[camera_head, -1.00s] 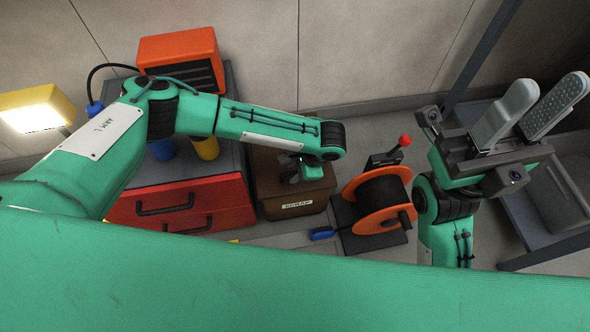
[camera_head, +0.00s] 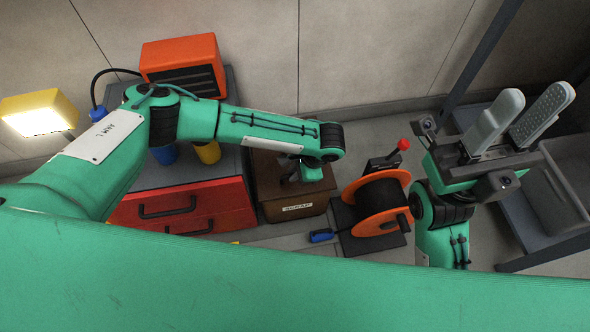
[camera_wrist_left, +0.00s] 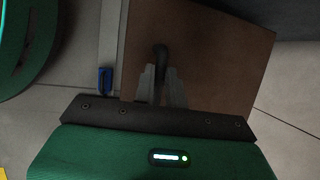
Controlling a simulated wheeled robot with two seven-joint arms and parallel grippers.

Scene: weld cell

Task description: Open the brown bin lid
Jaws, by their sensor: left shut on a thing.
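The brown bin (camera_head: 293,212), with a white label on its front, stands on the floor beside the red drawer cabinet. Its lid (camera_head: 264,172) looks closed, partly hidden in the head view by my left arm. In the left wrist view the brown lid (camera_wrist_left: 215,55) lies flat below the gripper with a dark handle (camera_wrist_left: 160,52) standing on it. My left gripper (camera_wrist_left: 160,78) is shut on this handle, one finger on each side; it is partly hidden in the head view (camera_head: 290,174). My right gripper (camera_head: 516,124) is open and empty, raised at the right.
An orange cable reel (camera_head: 382,208) stands close right of the bin. The red drawer cabinet (camera_head: 190,205) is at its left, with an orange box (camera_head: 180,62) and a yellow lamp (camera_head: 40,112). A grey shelf cart (camera_head: 540,205) is behind my right gripper. A blue connector (camera_head: 322,236) lies in front.

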